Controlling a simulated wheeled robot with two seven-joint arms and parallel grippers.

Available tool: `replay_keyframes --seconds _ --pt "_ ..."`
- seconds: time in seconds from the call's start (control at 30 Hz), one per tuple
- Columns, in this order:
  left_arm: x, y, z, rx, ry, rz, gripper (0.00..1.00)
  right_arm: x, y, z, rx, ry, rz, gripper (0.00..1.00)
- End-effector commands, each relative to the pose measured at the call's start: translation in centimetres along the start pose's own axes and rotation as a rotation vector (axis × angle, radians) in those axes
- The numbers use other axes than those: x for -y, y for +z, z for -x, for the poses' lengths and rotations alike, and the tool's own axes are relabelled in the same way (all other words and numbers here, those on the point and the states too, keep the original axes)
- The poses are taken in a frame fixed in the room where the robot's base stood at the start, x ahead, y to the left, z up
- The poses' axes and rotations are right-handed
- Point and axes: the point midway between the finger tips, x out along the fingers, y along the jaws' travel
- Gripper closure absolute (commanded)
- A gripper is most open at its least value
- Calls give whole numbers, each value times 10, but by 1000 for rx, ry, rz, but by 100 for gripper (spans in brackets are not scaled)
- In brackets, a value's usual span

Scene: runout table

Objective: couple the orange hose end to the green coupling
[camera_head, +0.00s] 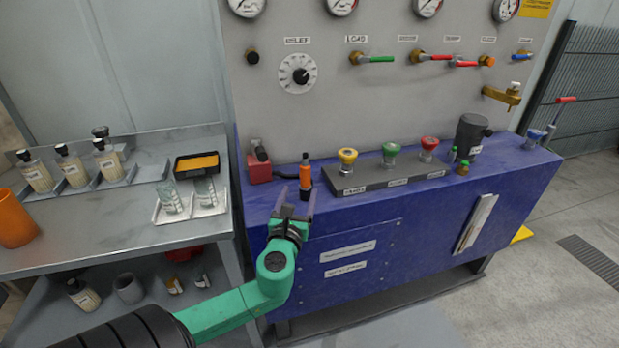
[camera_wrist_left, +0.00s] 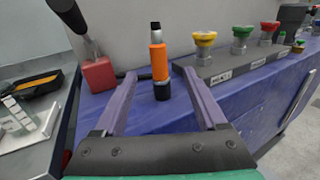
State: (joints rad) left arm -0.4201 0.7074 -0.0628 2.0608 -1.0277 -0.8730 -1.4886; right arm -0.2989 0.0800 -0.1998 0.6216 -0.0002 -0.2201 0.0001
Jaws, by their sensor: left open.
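The orange hose end (camera_head: 305,173) stands upright on the blue bench top, with a black base and a dark tip. In the left wrist view the orange hose end (camera_wrist_left: 159,62) stands beyond and between my finger tips, apart from both. My left gripper (camera_head: 293,203) is open and empty, just in front of it. Its two fingers (camera_wrist_left: 158,92) also show in the left wrist view. The green coupling (camera_head: 390,151) is the middle one of three on a grey block; it also shows in the left wrist view (camera_wrist_left: 241,36). My right gripper is not in view.
The yellow coupling (camera_head: 347,157) and red coupling (camera_head: 428,147) flank the green one on the grey block (camera_head: 385,181). A red block with a lever (camera_head: 259,167) stands left of the hose end. A grey side table (camera_head: 110,225) holds bottles and glasses.

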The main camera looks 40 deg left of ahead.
Motion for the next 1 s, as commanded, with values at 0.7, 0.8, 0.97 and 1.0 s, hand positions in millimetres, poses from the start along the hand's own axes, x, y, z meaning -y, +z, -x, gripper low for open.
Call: replay_keyframes --seconds 0.7,0.8,0.97,1.0 --pt "-2 1 -111 -6 0 7 26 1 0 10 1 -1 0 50" --pt "-2 1 -111 -5 0 7 30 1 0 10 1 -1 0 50" --pt "-2 1 -111 -5 0 7 91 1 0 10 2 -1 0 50" --pt "-2 1 -111 -5 0 7 100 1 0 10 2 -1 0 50"
